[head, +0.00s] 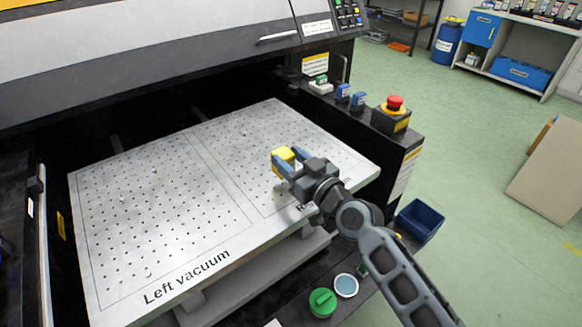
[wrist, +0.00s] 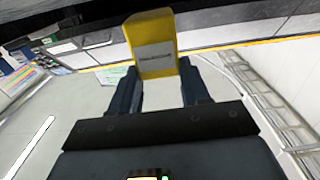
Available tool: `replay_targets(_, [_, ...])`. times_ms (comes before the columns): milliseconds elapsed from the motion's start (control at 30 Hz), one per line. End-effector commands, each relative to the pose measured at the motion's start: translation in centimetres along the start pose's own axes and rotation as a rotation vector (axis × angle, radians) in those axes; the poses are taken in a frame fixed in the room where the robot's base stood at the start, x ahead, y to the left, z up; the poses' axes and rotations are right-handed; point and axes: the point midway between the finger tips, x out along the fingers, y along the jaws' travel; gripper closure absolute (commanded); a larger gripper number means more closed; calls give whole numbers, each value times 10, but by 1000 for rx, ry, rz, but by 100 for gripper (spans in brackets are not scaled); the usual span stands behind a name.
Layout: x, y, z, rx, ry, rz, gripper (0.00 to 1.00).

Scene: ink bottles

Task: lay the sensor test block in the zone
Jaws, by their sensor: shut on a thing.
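The sensor test block is a yellow block (head: 282,157) with a pale labelled face, seen in the head view over the right part of the perforated vacuum table (head: 150,200). In the wrist view the block (wrist: 153,42) sits between the two blue fingers. My gripper (head: 285,160) is shut on it. I cannot tell whether the block touches the table or is held above it. Two outlined zones are on the table; the left is lettered "Left vacuum", and the right one's lettering is mostly hidden behind my arm.
A blue bin (head: 420,220) is right of my arm. A green-lidded jar (head: 322,302) stands in front.

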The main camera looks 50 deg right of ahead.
Motion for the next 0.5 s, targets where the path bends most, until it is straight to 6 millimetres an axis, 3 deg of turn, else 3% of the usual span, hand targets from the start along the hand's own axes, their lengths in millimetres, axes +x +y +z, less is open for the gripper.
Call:
replay_targets(33, [0,0,13,1,-4,-1,97])
replay_targets(167, [0,0,27,1,-3,-2,97])
replay_targets(500, [0,1,28,0,-1,0,97])
